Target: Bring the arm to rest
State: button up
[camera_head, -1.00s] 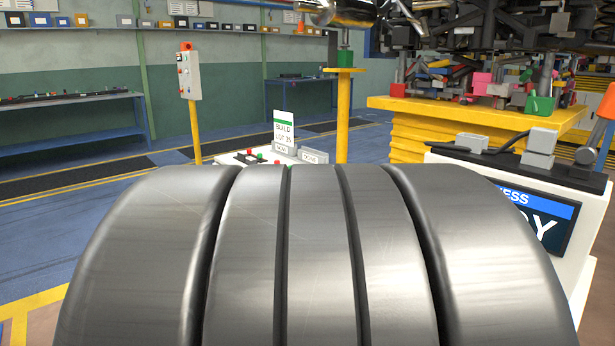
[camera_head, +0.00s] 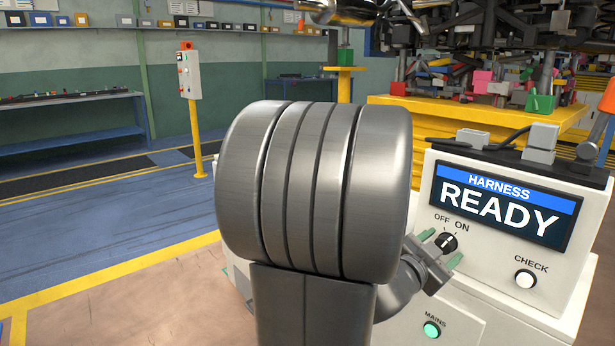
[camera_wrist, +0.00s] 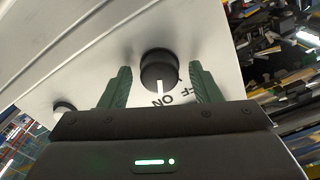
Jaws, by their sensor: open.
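My gripper (camera_head: 440,248) is at the front of the white harness panel (camera_head: 478,205), and its green fingers are apart. In the wrist view my gripper (camera_wrist: 162,85) has one finger on each side of the black knob (camera_wrist: 158,72), with gaps between, and holds nothing. Whether the tips reach past the knob's face I cannot tell. The knob (camera_head: 447,242) has a white mark pointing to ON. The screen (camera_head: 500,209) reads HARNESS READY. My arm's large grey joint fills the middle of the head view and hides part of the stand.
A white CHECK button (camera_head: 525,279) and a green MAINS button (camera_head: 432,329) are on the panel close to my gripper. A yellow platform (camera_head: 400,103) with cluttered parts stands behind. A control post (camera_head: 192,110) is at the left. The blue floor at left is clear.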

jog(key=n+p, duration=0.1)
jog(key=n, duration=0.1)
jog(key=n+p, duration=0.1)
jog(key=shift+r+n+p, duration=0.2)
jog(key=shift+n+p, duration=0.1)
jog(key=shift+n, duration=0.1)
jog(key=n+p, duration=0.2)
jog(key=n, duration=0.1)
jog(key=shift+f+n+p, duration=0.1)
jog(key=shift+n+p, duration=0.2)
jog(key=shift+p, duration=0.05)
jog(key=shift+s+a+f, duration=0.15)
jog(key=shift+s+a, duration=0.05)
jog(key=shift+a, duration=0.15)
jog(key=shift+s+a, duration=0.4)
